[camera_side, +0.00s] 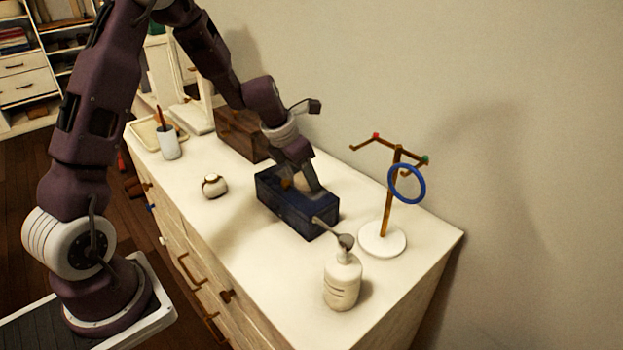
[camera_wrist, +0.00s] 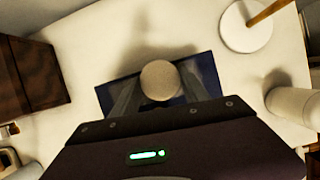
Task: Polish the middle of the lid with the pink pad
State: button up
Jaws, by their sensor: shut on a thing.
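A dark blue box with a flat lid (camera_side: 268,187) sits on the white dresser top. It also shows in the wrist view, as a blue lid (camera_wrist: 206,72) behind my fingers. My gripper (camera_side: 303,184) is low over the lid, with its fingers pointing down. It is shut on a round, pale pinkish-tan pad (camera_wrist: 160,81), held between the fingertips over about the middle of the lid. In the side view the fingers hide most of the pad. I cannot tell whether it touches the lid.
A white pump bottle (camera_side: 342,285) stands close in front of the box. A stand with a blue ring (camera_side: 421,187) is to its right. A brown wooden box (camera_side: 238,137) is behind left, a small round jar (camera_side: 214,186) left. The dresser's front right is clear.

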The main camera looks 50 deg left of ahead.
jog(key=shift+a, duration=4.95)
notch_tip(320, 180, up, 8)
send_over(283, 168)
jog(key=s, duration=0.2)
jog(key=shift+w+f, duration=0.2)
jog(key=shift+f, duration=2.85)
jog(key=shift+f, duration=1)
